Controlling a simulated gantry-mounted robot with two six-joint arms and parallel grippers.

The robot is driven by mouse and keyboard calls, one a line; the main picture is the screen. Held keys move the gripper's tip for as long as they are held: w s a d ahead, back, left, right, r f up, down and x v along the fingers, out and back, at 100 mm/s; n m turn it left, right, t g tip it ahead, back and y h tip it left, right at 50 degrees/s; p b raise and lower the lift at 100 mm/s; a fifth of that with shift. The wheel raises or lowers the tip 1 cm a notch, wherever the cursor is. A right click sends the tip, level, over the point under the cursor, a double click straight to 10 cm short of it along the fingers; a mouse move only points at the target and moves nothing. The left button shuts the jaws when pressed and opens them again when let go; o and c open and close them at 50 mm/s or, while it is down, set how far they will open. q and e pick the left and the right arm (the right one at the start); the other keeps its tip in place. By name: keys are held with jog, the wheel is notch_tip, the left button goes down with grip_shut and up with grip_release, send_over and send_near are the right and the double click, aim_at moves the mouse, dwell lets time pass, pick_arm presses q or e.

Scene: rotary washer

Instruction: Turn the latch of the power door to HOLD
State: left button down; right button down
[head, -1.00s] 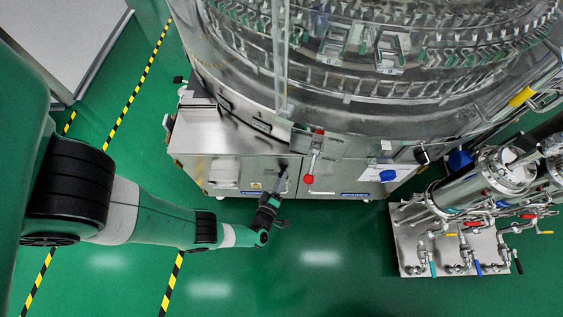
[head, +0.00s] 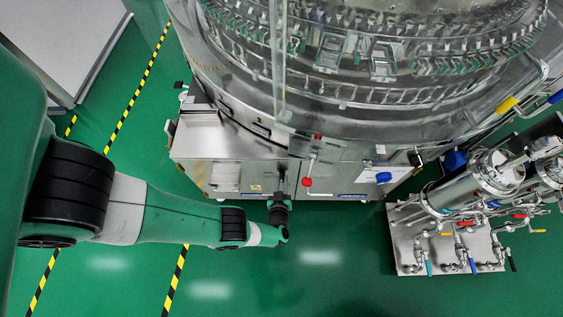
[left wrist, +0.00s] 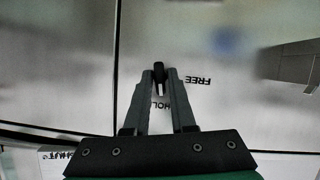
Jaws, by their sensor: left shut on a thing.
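The latch (left wrist: 158,72) is a small dark handle on the steel door panel (left wrist: 225,115) in the left wrist view. The word FREE (left wrist: 198,80) is printed to its right, upside down. The word HOLD (left wrist: 159,104) is below the latch, partly hidden by my fingers. My left gripper (left wrist: 160,80) is shut on the latch, with one finger on each side. In the head view, my left gripper (head: 280,189) meets the front of the washer cabinet, and the latch is too small to make out there. My right gripper is not in view.
A lever with a red knob (head: 306,182) stands close to the right of my left gripper. A blue knob (head: 384,177) is farther right. A pump skid (head: 410,245) with pipes and valves stands at the right. The green floor in front is clear.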

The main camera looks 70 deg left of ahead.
pick_arm(q)
jog(key=shift+m+g+b, duration=0.3)
jog(key=shift+m+g, duration=0.1)
jog(key=shift+m, duration=0.3)
jog(key=c, duration=0.9)
grip_release()
